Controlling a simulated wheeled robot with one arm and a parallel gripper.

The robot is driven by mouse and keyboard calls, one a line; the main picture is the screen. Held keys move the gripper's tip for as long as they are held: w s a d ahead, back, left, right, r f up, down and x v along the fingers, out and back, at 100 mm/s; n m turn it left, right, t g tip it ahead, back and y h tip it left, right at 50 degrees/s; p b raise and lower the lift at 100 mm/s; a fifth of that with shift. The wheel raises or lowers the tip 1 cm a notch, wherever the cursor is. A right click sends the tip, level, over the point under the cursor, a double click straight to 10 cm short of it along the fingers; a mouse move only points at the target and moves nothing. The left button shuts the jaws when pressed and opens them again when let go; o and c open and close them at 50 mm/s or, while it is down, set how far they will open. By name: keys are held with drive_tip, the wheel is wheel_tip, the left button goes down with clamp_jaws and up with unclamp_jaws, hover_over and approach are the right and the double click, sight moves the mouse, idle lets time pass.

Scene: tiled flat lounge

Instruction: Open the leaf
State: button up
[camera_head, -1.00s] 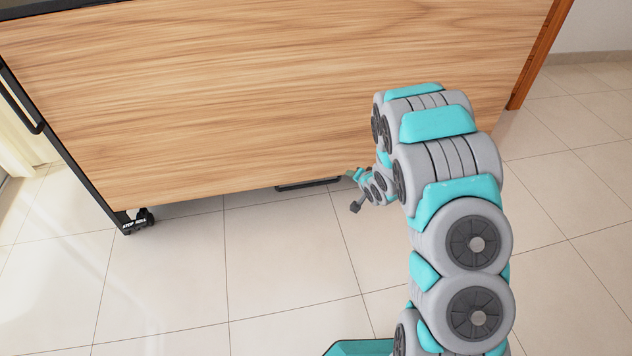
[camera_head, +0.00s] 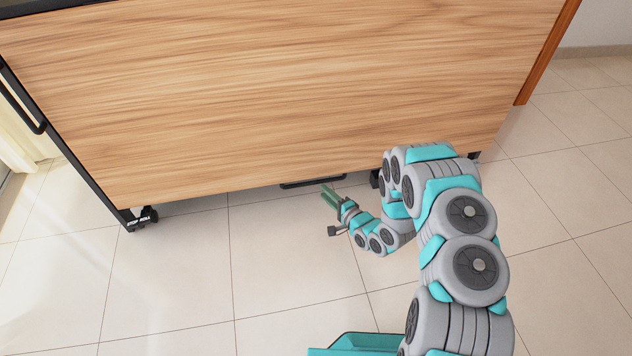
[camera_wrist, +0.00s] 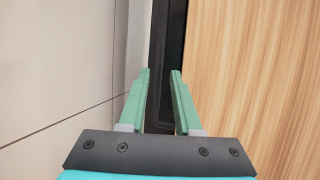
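The leaf (camera_head: 290,90) is a large wood-grained panel, standing steeply and filling the upper part of the head view. A short black bar (camera_head: 305,182) shows at its lower edge. My gripper (camera_head: 326,190) is just below that edge, by the right part of the bar. In the wrist view my gripper (camera_wrist: 160,73) has its two green fingers apart, with nothing held. A dark strip (camera_wrist: 166,50) lies ahead of the gap between them, beside the wooden leaf (camera_wrist: 255,70). I cannot tell whether a finger touches it.
A black frame (camera_head: 85,178) with a caster (camera_head: 146,216) stands at the leaf's left, with a black handle (camera_head: 22,105) higher up. An orange-brown post (camera_head: 545,55) is at the right. The tiled floor (camera_head: 170,290) in front is clear.

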sight(314, 181)
drive_tip(key=x, duration=0.7)
drive_tip(key=shift+w+a+b, duration=0.2)
drive_tip(key=shift+w+b, duration=0.05)
drive_tip(key=shift+b, duration=0.15)
drive_tip(key=shift+c, duration=0.2)
clamp_jaws()
drive_tip(key=shift+s, duration=0.1)
idle(0.7)
